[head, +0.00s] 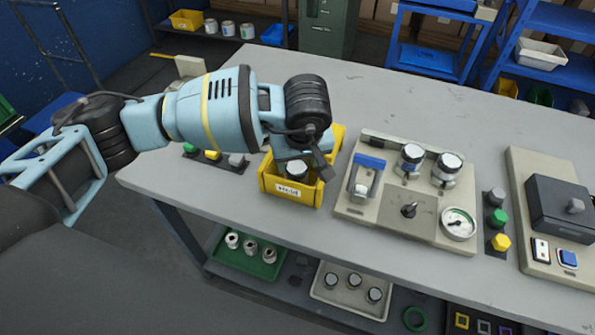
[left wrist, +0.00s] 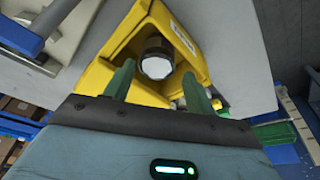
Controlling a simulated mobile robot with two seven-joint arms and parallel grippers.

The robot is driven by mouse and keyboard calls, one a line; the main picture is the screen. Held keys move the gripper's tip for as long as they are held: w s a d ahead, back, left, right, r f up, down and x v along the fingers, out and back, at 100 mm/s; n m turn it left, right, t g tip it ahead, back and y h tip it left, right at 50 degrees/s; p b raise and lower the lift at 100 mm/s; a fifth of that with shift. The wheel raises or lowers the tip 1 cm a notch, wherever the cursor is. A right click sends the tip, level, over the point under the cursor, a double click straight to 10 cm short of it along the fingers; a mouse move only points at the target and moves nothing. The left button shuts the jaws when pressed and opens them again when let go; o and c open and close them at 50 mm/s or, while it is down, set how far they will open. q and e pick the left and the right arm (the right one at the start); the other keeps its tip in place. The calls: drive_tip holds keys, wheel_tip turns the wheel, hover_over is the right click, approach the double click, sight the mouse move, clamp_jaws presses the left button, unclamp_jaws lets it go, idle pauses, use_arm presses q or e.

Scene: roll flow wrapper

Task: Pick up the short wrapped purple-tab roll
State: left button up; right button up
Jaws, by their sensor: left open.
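My left gripper (head: 308,158) is over a yellow bin (head: 291,193) on the grey table. In the left wrist view the gripper (left wrist: 157,78) is open, its two green fingers apart and pointing into the bin (left wrist: 118,50). A short dark roll with a pale round top (head: 297,171) stands in the bin. It also shows in the left wrist view (left wrist: 157,66), between the fingers, with no contact visible. I cannot make out a purple tab on any roll; the gripper partly covers the bin. My right gripper is not in view.
A beige fixture (head: 385,222) with two silver-topped cylinders, a blue handle and a gauge stands right of the bin. A green tray (head: 223,256) and a beige tray (head: 330,300) hold rolls on the lower shelf. The table's back middle is clear.

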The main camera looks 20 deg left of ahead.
sight(296, 175)
use_arm(q)
drive_tip(key=shift+x, duration=1.2)
drive_tip(key=shift+w+x, duration=0.2)
drive_tip(key=shift+x, duration=1.1)
drive_tip(key=shift+w+x, duration=0.25)
drive_tip(key=shift+x, duration=1.05)
drive_tip(key=shift+a+r, duration=0.15)
drive_tip(key=shift+a, duration=0.05)
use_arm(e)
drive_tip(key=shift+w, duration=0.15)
use_arm(q)
drive_tip(key=shift+c, duration=0.2)
drive_tip(key=c, duration=0.6)
drive_tip(key=shift+c, duration=0.2)
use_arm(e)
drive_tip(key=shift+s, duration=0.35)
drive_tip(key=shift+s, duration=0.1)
use_arm(q)
drive_tip(key=shift+s+r, duration=0.1)
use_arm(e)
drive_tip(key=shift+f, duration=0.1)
